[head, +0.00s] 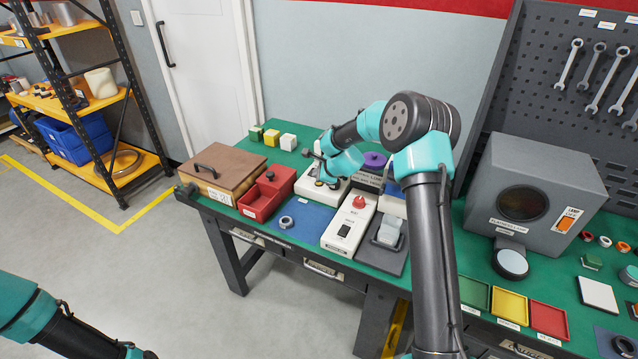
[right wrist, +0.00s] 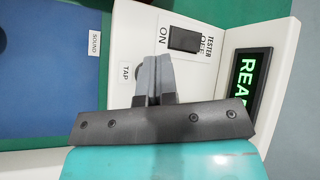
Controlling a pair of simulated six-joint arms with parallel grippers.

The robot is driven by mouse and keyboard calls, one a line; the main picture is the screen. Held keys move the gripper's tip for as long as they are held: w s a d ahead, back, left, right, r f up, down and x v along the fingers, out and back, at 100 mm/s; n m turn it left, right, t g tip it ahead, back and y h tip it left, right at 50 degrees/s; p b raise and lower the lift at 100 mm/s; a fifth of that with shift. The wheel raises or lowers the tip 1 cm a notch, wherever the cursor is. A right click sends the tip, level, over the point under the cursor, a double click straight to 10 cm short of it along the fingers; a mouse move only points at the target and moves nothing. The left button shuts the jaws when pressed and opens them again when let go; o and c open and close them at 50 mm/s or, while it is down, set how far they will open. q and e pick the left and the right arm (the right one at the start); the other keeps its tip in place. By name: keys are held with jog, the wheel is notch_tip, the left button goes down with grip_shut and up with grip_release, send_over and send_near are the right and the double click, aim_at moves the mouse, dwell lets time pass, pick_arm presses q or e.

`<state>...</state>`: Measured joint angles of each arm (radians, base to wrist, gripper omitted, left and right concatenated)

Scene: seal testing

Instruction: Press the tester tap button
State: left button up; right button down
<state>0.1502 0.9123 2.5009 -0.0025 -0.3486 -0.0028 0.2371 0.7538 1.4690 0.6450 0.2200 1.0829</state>
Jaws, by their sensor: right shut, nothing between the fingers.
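The tester (head: 308,187) is a white box on the green bench in the head view, partly hidden by my right arm. In the right wrist view the tester (right wrist: 128,35) shows a black rocker switch (right wrist: 184,40) between ON and OFF labels. A lit green display (right wrist: 250,85) shows letters starting "REA". A TAP label (right wrist: 126,72) lies just left of my fingertips; the tap button itself seems hidden behind them. My right gripper (right wrist: 156,75) is shut and empty, over the tester's face. It also shows in the head view (head: 324,178). Contact cannot be told.
A red bin (head: 267,192) and a brown wooden case (head: 222,173) stand left of the tester. A white box with a red knob (head: 350,222) stands in front of it. A blue mat (head: 300,217) lies nearby. A grey lamp housing (head: 535,180) stands right.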

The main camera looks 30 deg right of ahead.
jog(key=shift+f, duration=0.1)
jog(key=shift+f, duration=0.3)
jog(key=shift+f, duration=0.4)
dwell(0.9)
jog(key=shift+r, duration=0.8)
jog(key=shift+r, duration=0.1)
jog(key=shift+r, duration=2.45)
jog(key=shift+a, duration=0.1)
